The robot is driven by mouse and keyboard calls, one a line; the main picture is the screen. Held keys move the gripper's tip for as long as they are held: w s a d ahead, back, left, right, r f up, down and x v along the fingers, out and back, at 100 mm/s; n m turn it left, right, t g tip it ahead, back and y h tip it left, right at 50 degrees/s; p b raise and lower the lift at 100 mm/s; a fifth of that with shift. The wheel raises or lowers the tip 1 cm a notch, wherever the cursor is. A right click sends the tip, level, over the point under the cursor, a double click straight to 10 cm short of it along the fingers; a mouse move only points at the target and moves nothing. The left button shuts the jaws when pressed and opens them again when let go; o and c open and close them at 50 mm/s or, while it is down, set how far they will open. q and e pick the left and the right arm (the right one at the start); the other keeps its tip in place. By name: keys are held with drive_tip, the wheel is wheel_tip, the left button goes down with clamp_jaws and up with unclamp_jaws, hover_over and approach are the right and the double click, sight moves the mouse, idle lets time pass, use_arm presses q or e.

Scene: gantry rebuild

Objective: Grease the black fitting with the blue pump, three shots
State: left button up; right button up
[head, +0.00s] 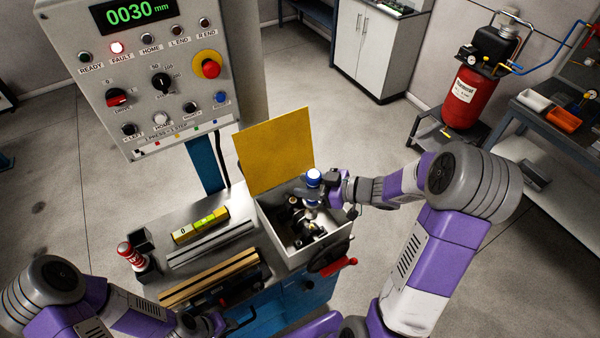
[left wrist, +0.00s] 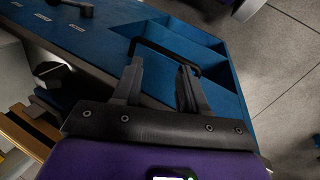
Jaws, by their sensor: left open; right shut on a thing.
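The black fitting cannot be made out among these dark parts. My left gripper (head: 214,326) is low at the front, left of the box. The left wrist view shows its fingers (left wrist: 158,82) apart and empty, near a black handle (left wrist: 165,52) on a blue cabinet.
A yellow lid (head: 275,150) stands open behind the box. A red-and-white pump (head: 132,256) stands at the bench's left. A control panel (head: 150,75) reads 0030 mm with its FAULT lamp lit red.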

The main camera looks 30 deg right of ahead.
drive_tip(key=shift+s+f+b, duration=0.25)
drive_tip(key=shift+f+b, duration=0.1)
drive_tip(key=shift+b, duration=0.05)
wheel_tip(320, 180, down, 4)
drive_tip(key=b, duration=0.3)
drive_tip(key=shift+r+b, duration=0.2)
drive_tip(key=shift+b, duration=0.15)
drive_tip(key=shift+w+f, duration=0.1)
drive_tip(key=shift+f, duration=0.4)
drive_tip(key=shift+d, duration=0.1)
